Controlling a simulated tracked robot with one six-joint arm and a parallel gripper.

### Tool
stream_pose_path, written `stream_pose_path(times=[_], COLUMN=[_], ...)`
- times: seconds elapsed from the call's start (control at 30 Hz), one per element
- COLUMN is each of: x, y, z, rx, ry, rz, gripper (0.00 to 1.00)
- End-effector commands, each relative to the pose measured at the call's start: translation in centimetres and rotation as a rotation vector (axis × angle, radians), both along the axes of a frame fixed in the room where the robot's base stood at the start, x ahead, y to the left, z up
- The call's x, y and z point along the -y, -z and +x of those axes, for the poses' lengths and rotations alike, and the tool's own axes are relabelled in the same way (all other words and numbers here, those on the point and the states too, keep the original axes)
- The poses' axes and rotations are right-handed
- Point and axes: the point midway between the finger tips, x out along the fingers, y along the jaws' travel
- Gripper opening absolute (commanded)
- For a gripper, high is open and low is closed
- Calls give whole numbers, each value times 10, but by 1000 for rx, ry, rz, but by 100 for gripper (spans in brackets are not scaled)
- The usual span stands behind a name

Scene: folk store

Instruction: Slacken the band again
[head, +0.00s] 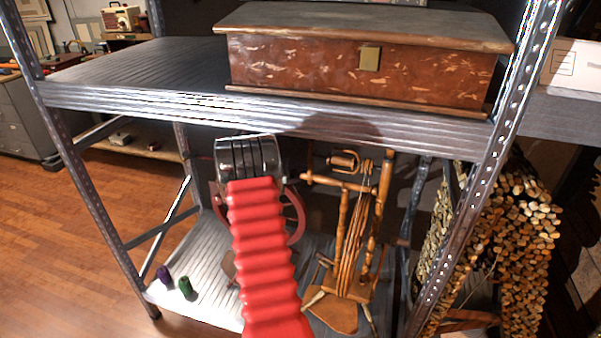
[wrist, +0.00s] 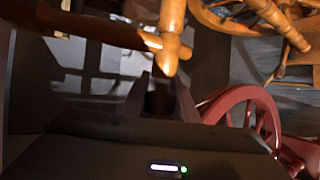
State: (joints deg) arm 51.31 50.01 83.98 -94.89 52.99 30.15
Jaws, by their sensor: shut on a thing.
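A honey-coloured wooden spinning wheel (head: 358,235) stands upright on the lower shelf, right of my red arm. In the wrist view, a turned wooden peg with a rounded tip (wrist: 171,45) comes down from the top to my gripper (wrist: 160,88). My gripper's dark fingers are shut at the peg's tip; the exact contact is in shadow. Part of a wooden wheel rim (wrist: 225,22) shows at the upper right. I cannot make out the band clearly in either view. In the head view my arm and wrist hide the fingertips.
A red spinning wheel (head: 297,215) stands partly behind my arm; its rim (wrist: 225,98) is close right of my gripper. A purple spool (head: 163,274) and a green spool (head: 186,287) stand at the left front. A chest (head: 300,70) sits on the shelf above.

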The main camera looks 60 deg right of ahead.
Motion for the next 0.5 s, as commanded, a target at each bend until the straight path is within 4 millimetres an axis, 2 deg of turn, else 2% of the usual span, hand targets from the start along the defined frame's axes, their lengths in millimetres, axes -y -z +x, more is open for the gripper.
stream_pose_path(times=[0.5], x=[-3], y=[9], z=[-2], rx=[-13], ry=[2], rz=[174], gripper=[4])
